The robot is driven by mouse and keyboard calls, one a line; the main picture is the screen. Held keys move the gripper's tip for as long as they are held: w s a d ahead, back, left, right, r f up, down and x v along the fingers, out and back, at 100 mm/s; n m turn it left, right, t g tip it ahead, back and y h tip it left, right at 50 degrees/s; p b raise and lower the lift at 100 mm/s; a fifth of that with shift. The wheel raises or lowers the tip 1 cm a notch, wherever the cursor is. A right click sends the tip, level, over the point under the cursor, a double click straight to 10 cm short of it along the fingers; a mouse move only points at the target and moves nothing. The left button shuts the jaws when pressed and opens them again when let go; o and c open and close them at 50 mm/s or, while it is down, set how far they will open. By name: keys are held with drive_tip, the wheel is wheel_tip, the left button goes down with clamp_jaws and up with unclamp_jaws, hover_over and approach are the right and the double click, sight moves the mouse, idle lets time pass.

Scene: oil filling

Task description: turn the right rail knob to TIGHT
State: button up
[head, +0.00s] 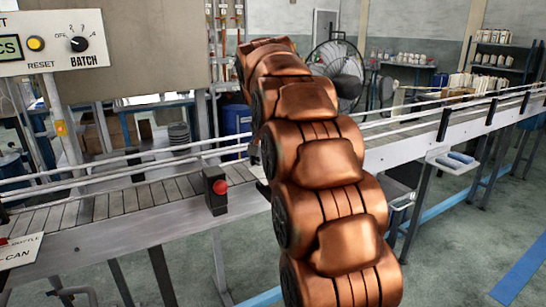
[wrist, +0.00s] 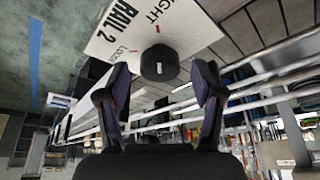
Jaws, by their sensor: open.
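The rail knob (wrist: 160,63) is a short dark round knob on a white plate (wrist: 112,35) in the wrist view. The plate reads "RAIL 2" and "LOOSE", with a partly cut-off word ending in "GHT". Which word the knob points to cannot be told. My gripper (wrist: 161,75) is open, with one dark finger to each side of the knob and a gap on both sides. Contact and depth between them cannot be told. In the head view my copper-coloured arm reaches over the conveyor and hides the gripper and knob.
The conveyor (head: 130,205) with metal guard rails runs across the head view. A red button on a black box (head: 216,190) sits on its front edge, left of my arm. A panel with a batch dial (head: 79,43) stands upper left. Floor at right is clear.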

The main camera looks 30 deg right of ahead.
drive_tip(key=v, duration=1.1)
drive_tip(key=shift+r, duration=0.2)
drive_tip(key=shift+s, duration=0.1)
idle(0.3)
drive_tip(key=s+a+f+n+g+y, duration=0.25)
drive_tip(key=s+a+f+n, duration=0.35)
drive_tip(key=s+a+f, duration=0.8)
drive_tip(key=s+a+f+n+g+y, duration=0.1)
drive_tip(key=s+a+f+n+g, duration=0.15)
drive_tip(key=s+f, duration=0.75)
drive_tip(key=s+a+f+n+g, duration=0.15)
drive_tip(key=s+a+f, duration=0.25)
drive_tip(key=s+f, duration=0.6)
wheel_tip(320, 180, up, 20)
drive_tip(key=t+p, duration=0.2)
drive_tip(key=p, duration=1.4)
drive_tip(key=shift+s+d, duration=0.25)
drive_tip(key=shift+s, duration=0.2)
